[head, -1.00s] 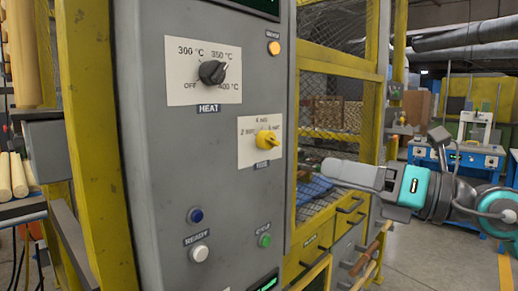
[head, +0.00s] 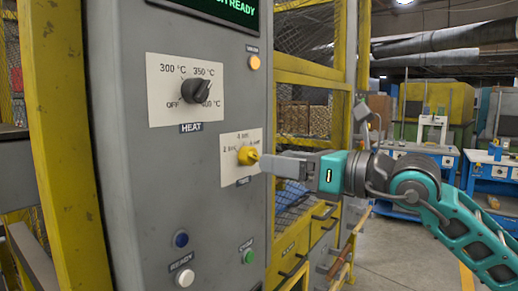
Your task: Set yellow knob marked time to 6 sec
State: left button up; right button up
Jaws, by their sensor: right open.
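The yellow knob (head: 248,155) sits on a white label plate (head: 232,173) on the grey control panel, with marks at left, top and right. The marks are too small to read surely, and the right one is partly covered. I cannot tell exactly where the knob points. My right gripper (head: 268,163) comes in from the right, level with the knob, its fingertips right at the knob's right side. It is open, though its finger gap hardly shows; I cannot tell whether it touches the knob. My left gripper is not in view.
A black HEAT knob (head: 196,91) sits above left on the same panel. An orange lamp (head: 254,62) is above; blue (head: 181,239), white (head: 184,278) and green (head: 248,257) buttons are below. A yellow post (head: 62,150) stands at left, a mesh cage behind.

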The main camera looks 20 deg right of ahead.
aim_at(251, 157)
pick_arm(q)
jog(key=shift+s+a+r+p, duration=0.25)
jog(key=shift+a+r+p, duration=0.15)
jog(key=shift+p, duration=0.1)
pick_arm(e)
jog(key=shift+x, duration=2.9)
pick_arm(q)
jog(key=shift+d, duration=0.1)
pick_arm(e)
jog(key=shift+s, duration=0.1)
jog(key=shift+c, duration=0.4)
jog(key=c, duration=1)
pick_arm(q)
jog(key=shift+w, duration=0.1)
pick_arm(e)
jog(key=shift+o, duration=0.2)
